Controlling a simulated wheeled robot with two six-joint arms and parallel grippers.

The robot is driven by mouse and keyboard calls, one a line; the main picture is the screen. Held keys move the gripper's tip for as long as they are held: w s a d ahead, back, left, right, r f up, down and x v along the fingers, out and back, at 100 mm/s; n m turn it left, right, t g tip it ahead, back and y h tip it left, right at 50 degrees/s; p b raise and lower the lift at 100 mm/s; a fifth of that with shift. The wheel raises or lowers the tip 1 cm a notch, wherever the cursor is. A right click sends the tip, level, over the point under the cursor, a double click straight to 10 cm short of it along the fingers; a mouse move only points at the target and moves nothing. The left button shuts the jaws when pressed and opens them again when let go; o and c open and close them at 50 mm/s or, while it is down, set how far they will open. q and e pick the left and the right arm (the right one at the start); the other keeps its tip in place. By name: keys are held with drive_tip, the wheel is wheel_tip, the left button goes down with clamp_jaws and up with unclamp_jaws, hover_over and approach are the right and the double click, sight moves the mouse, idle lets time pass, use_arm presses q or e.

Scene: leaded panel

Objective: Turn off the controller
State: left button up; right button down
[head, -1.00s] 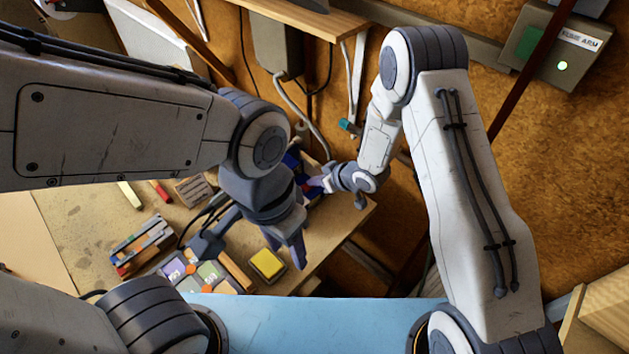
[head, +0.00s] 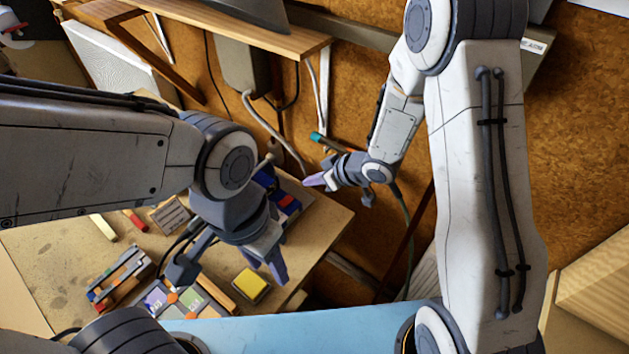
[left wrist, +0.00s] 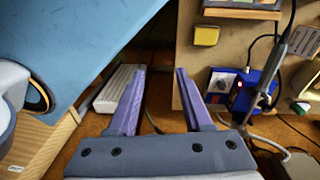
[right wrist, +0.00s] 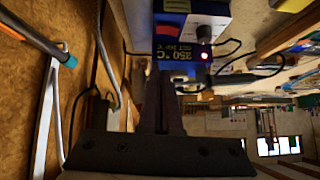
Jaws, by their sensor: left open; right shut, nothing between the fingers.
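The controller (head: 284,197) is a blue box at the right end of the bench, partly hidden behind my left arm in the head view. My left gripper (head: 272,268) is open and empty near the bench's front edge.
A yellow pad (head: 251,286) lies near the bench front (head: 322,236). Left of it are a tray of coloured glass pieces (head: 183,300) and a rack of strips (head: 121,275). A wooden shelf (head: 215,25) overhangs the back. Leads run beside the controller.

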drive_tip(key=shift+s+d+r, duration=0.2)
drive_tip(key=shift+d+r, duration=0.05)
drive_tip(key=shift+r, duration=0.05)
use_arm(q)
drive_tip(key=shift+c, duration=0.3)
